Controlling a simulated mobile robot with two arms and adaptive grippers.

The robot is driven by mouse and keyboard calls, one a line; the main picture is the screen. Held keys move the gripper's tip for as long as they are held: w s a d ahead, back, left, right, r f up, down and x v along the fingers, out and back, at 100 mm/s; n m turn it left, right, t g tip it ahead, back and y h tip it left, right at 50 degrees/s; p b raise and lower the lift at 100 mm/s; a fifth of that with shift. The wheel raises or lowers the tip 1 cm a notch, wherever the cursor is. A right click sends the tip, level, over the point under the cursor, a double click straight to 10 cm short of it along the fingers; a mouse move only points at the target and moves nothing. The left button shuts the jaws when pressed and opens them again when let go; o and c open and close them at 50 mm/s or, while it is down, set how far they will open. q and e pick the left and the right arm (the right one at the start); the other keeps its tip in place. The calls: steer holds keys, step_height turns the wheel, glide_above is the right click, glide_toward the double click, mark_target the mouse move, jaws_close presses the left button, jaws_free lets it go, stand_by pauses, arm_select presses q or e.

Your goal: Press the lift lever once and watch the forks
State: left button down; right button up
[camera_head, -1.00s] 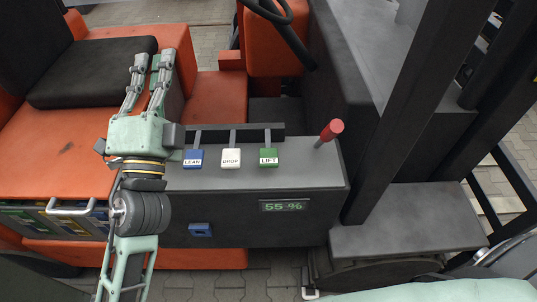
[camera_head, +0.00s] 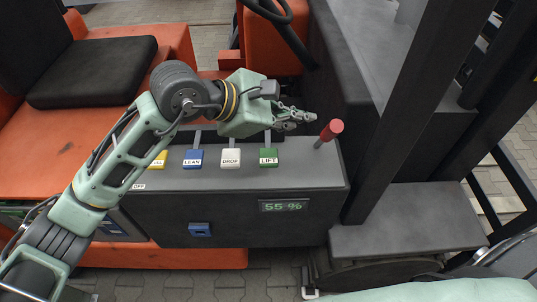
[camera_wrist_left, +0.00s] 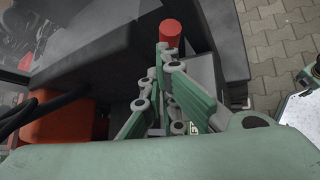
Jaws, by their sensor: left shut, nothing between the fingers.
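The lift lever has a green block labelled LIFT (camera_head: 268,157) on the grey console (camera_head: 250,215). My left gripper (camera_head: 312,117) is shut and empty, above and behind the LIFT block, its fingers pointing right towards the red-knobbed lever (camera_head: 332,130). A small gap shows between the fingertips and the red knob. In the left wrist view the gripper (camera_wrist_left: 160,50) has its fingertips just below the red knob (camera_wrist_left: 170,33) in the picture. The forks are not visible. My right gripper is not in view.
White DROP (camera_head: 231,158), blue LEAN (camera_head: 192,158) and yellow (camera_head: 158,160) lever blocks stand left of LIFT. The display (camera_head: 283,205) reads 55 %. The dark mast (camera_head: 405,110) rises on the right. A steering wheel and seat (camera_head: 92,70) lie behind.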

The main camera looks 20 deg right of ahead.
arm_select(q)
steer(key=w+a+f+y, duration=0.1)
steer(key=w+a+t+y, duration=0.1)
steer(key=w, duration=0.1)
steer(key=shift+a+f+m, duration=0.3)
steer(key=shift+a+f, duration=0.05)
steer(key=shift+f, duration=0.05)
steer(key=shift+f, duration=0.15)
steer(key=b, duration=0.2)
glide_above(275, 160)
step_height(275, 160, down, 6)
steer(key=shift+w+f, duration=0.1)
steer(key=shift+f+b, duration=0.55)
steer(key=shift+f, duration=0.1)
steer(key=shift+f+b, duration=0.55)
steer(key=shift+b, duration=0.05)
steer(key=shift+f+b, duration=0.4)
steer(key=shift+b, duration=0.35)
